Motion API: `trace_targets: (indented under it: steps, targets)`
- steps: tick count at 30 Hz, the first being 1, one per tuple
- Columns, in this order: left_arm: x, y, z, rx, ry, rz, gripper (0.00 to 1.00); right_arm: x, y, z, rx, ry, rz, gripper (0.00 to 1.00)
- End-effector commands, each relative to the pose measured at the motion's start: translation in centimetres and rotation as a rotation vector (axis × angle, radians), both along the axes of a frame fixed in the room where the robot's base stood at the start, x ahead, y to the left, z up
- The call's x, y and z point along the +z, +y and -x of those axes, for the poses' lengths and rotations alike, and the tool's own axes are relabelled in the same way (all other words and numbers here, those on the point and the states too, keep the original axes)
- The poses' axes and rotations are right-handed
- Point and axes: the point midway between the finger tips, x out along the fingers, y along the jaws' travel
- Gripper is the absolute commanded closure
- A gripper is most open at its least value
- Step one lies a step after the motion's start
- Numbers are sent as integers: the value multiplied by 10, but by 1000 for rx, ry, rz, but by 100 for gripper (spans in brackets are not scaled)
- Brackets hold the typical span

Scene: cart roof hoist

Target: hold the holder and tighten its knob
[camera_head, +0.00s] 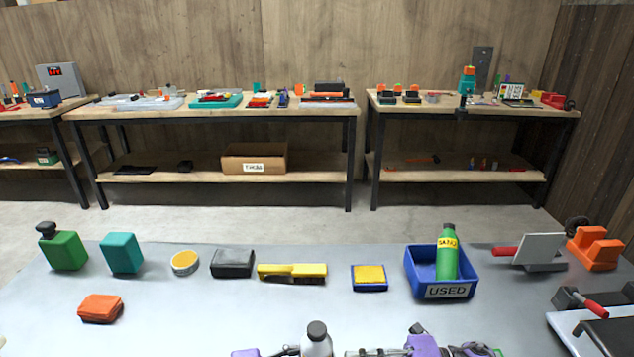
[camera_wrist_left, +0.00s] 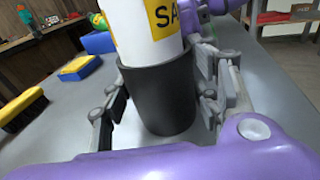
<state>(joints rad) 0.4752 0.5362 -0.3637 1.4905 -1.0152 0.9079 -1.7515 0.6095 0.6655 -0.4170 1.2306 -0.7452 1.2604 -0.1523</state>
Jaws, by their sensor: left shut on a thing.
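A black cup-shaped holder (camera_wrist_left: 158,108) stands upright on the grey table in the left wrist view. A white bottle with a yellow label (camera_wrist_left: 150,48) sits in it. The bottle (camera_head: 317,343) also shows its dark cap and pale shoulder at the bottom of the head view. My left gripper (camera_wrist_left: 162,92) is shut on the holder, with a finger on each side. My right gripper (camera_head: 376,352) is just right of the bottle, cut by the lower frame edge; its jaws are unclear. I cannot make out the knob.
Behind the grippers are a blue USED bin (camera_head: 423,288) with a green bottle (camera_head: 447,262), a sponge (camera_head: 369,277), a yellow brush (camera_head: 292,271) and several blocks. Clamps and an orange stand (camera_head: 596,250) are at the right.

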Motion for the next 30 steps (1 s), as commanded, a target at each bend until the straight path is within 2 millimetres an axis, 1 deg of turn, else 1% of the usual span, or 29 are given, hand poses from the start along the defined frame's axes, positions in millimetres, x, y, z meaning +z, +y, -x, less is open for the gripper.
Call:
trace_targets:
  steps: [1, 7, 16, 21, 23, 30]
  targets:
    - [-3, 1, 1, -1, 3, -3, 69, -5, -2, 0, -6, 13, 9, 100]
    - [-3, 1, 2, -2, 4, -3, 69, -7, -2, 0, -7, 187, 3, 100]
    - [-3, 1, 2, -3, 4, -2, 69, -8, -3, 0, -9, 220, 4, 100]
    - [-3, 1, 2, -3, 4, -1, 69, -9, -3, 0, -9, 377, -3, 100]
    - [-3, 1, 2, -4, 4, -1, 69, -10, -3, 0, -10, 403, -5, 100]
    - [-3, 0, 2, -4, 5, -1, 69, -10, -3, 0, -11, 413, -5, 100]
